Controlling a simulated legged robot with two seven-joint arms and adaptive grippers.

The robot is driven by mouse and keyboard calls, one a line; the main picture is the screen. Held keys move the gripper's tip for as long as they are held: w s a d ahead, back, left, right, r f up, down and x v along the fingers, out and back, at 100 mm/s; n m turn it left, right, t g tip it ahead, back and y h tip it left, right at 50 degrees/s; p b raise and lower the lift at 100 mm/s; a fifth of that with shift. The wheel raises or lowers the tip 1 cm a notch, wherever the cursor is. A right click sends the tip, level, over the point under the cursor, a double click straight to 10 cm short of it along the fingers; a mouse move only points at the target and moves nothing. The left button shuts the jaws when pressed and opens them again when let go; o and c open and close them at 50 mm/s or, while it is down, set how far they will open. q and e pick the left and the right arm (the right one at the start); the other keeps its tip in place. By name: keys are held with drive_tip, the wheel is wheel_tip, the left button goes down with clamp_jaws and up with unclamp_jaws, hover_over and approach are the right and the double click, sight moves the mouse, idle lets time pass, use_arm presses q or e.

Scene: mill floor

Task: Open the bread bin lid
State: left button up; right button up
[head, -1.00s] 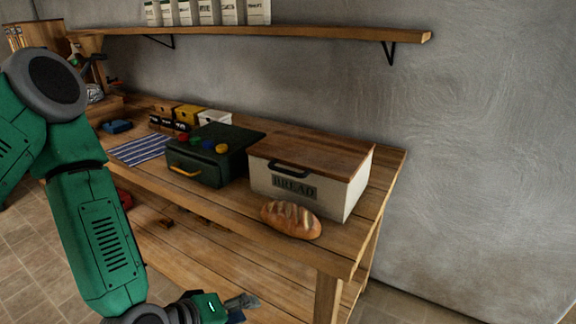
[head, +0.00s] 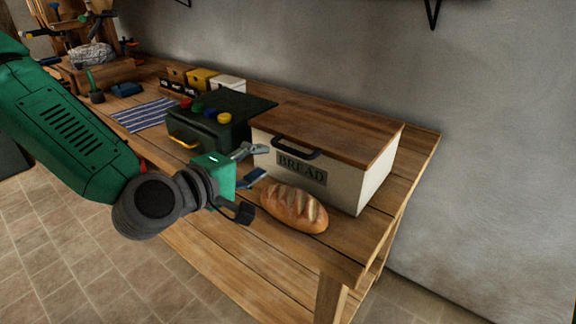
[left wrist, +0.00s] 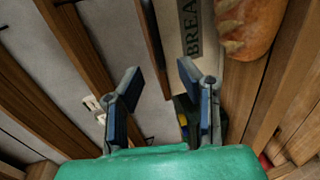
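The bread bin (head: 348,184) is a cream box marked BREAD at the right end of the workbench. Its brown wooden lid (head: 335,132) lies flat and shut, with a black handle (head: 295,149) at the front edge. My left gripper (head: 256,165) is open and empty, in front of the bin's left front corner and apart from the handle. In the left wrist view its two blue-padded fingers (left wrist: 160,95) stand apart with nothing between them. The BREAD label (left wrist: 190,25) shows beyond them. My right gripper is not in view.
A bread loaf (head: 293,208) lies on the bench (head: 345,258) before the bin, close to my left gripper. A dark green box (head: 212,135) with coloured knobs stands left of the bin. A striped cloth (head: 145,115) and small drawers (head: 200,80) lie further left.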

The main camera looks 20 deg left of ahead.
sight(289, 152)
use_arm(q)
drive_tip(key=b+x, duration=0.5)
drive_tip(key=x, duration=0.3)
drive_tip(key=shift+d, duration=0.25)
drive_tip(key=shift+w+d, duration=0.4)
drive_tip(key=shift+w, duration=0.15)
clamp_jaws()
